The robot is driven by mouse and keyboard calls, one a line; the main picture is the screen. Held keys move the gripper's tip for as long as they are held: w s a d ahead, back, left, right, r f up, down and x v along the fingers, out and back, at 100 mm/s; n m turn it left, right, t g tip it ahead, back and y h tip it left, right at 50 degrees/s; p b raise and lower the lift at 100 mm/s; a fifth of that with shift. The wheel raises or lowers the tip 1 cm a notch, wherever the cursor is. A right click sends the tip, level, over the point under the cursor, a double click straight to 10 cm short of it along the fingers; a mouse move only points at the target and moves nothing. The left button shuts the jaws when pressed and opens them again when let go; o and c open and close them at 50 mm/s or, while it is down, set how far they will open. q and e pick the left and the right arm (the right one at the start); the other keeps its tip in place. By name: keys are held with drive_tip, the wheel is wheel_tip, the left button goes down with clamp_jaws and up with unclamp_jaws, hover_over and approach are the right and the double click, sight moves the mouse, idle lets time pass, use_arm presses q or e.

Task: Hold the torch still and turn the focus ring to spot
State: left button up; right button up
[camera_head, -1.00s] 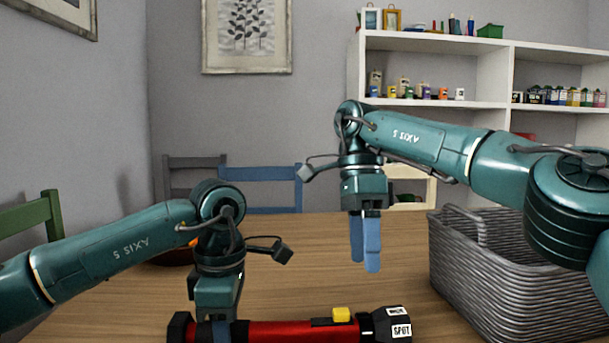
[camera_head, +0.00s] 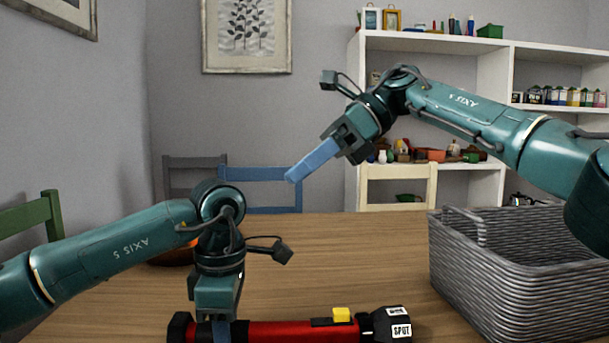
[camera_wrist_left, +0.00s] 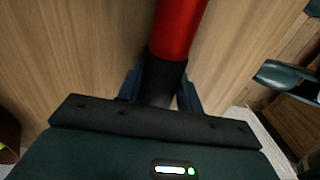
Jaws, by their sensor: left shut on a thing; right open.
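The red torch (camera_head: 275,332) lies on the wooden table at the bottom of the head view, its black end to the left. Its black head (camera_head: 390,324) at the right carries white labels, one reading SPOT, and a yellow switch (camera_head: 341,314) sits on top of the body. My left gripper (camera_head: 221,332) is shut around the torch near its black end; the left wrist view also shows the torch (camera_wrist_left: 180,30) between the fingers. My right gripper (camera_head: 290,178) is open and empty, tilted, high above the table, its blue fingers pointing down and left.
A grey woven basket (camera_head: 500,270) stands on the table at the right. Chairs stand beyond the table, and white shelves (camera_head: 470,105) are at the back. The middle of the table is clear.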

wheel_tip(320, 180, up, 8)
drive_tip(key=m+y, duration=0.1)
drive_tip(key=y, duration=0.3)
drive_tip(key=shift+s, duration=0.25)
drive_tip(key=shift+r, duration=0.1)
use_arm(q)
drive_tip(key=o, duration=1.2)
